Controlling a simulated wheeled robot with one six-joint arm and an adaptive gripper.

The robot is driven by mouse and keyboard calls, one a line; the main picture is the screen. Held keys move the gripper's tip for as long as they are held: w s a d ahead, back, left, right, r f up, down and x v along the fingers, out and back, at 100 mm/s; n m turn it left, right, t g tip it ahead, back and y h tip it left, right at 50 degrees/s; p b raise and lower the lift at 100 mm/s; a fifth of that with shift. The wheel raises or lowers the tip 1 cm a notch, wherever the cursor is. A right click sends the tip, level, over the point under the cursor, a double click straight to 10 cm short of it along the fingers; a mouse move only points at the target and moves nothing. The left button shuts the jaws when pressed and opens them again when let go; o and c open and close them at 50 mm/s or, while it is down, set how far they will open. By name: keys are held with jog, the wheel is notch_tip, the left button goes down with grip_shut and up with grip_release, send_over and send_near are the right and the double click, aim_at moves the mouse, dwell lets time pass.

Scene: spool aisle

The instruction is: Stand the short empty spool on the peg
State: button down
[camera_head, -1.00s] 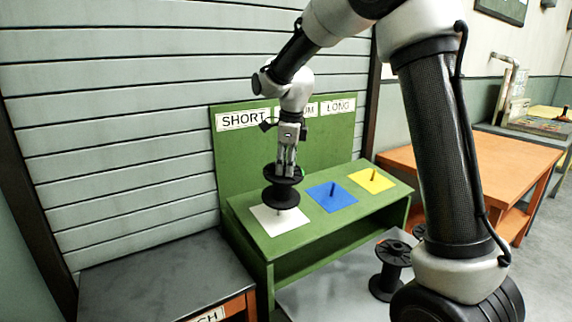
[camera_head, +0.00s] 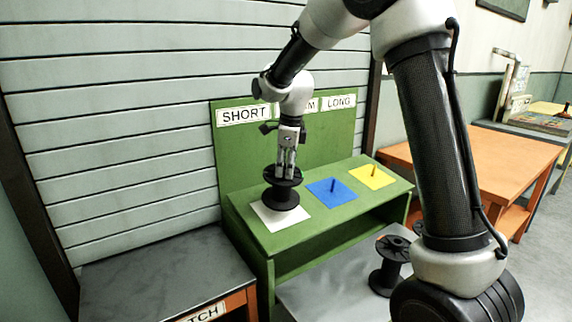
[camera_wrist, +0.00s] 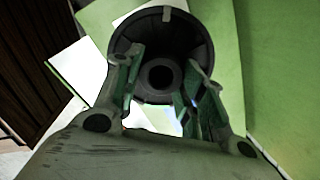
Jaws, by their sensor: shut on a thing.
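The short empty spool (camera_head: 282,197) is black and upright, with its lower flange at the white square (camera_head: 262,217) under the SHORT sign (camera_head: 243,115). The peg on that square is hidden by the spool. My gripper (camera_head: 286,170) points down and is shut on the spool's upper part. In the wrist view the spool's dark round top (camera_wrist: 125,42) with its centre hole sits between the fingers of my gripper (camera_wrist: 158,90). I cannot tell whether the lower flange touches the square.
A blue square (camera_head: 345,196) and a yellow square (camera_head: 385,178), each with a bare peg, lie to the right on the green bench (camera_head: 300,232). Another black spool (camera_head: 389,268) stands lower right. A dark-topped table (camera_head: 150,285) is at left, an orange table (camera_head: 480,160) at right.

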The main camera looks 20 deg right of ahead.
aim_at(284, 178)
jog(key=shift+w+a+f, duration=0.1)
jog(key=shift+w+f, duration=0.1)
jog(key=shift+f, duration=1)
jog(key=shift+w+a+f, duration=0.1)
jog(key=shift+w+f, duration=0.1)
jog(key=shift+f, duration=0.95)
jog(key=c, duration=0.8)
grip_release()
jog(key=r, duration=0.4)
jog(key=s+r, duration=0.1)
jog(key=r, duration=0.3)
jog(key=s+r, duration=0.1)
jog(key=r, duration=0.2)
jog(key=shift+d+r, duration=0.4)
